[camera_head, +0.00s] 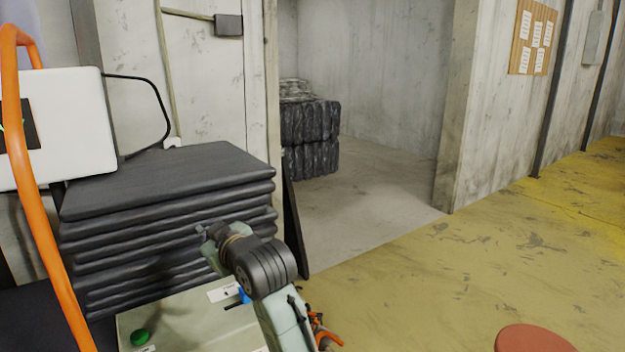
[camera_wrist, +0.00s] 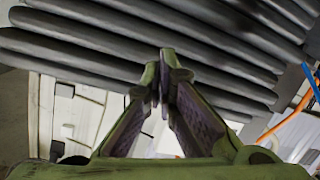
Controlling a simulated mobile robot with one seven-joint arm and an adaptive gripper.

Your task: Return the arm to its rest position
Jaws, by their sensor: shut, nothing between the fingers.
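My arm rises from the bottom middle of the head view, bent at a dark joint. Its end with my gripper (camera_head: 207,238) points left toward a stack of dark folded boats (camera_head: 165,180). In the wrist view my gripper (camera_wrist: 165,62) has its green fingertips together, with nothing between them. The dark rolls of the stack (camera_wrist: 110,45) fill the upper part of that view behind the fingertips. I cannot tell how far the fingertips are from the stack.
A pale work surface (camera_head: 180,318) with a green round thing (camera_head: 140,337) lies below the arm. An orange tube (camera_head: 38,210) and a white box (camera_head: 75,120) stand at the left. Dark bundles (camera_head: 310,135) sit in the alcove. A red round top (camera_head: 535,338) is at lower right. Yellow floor is open.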

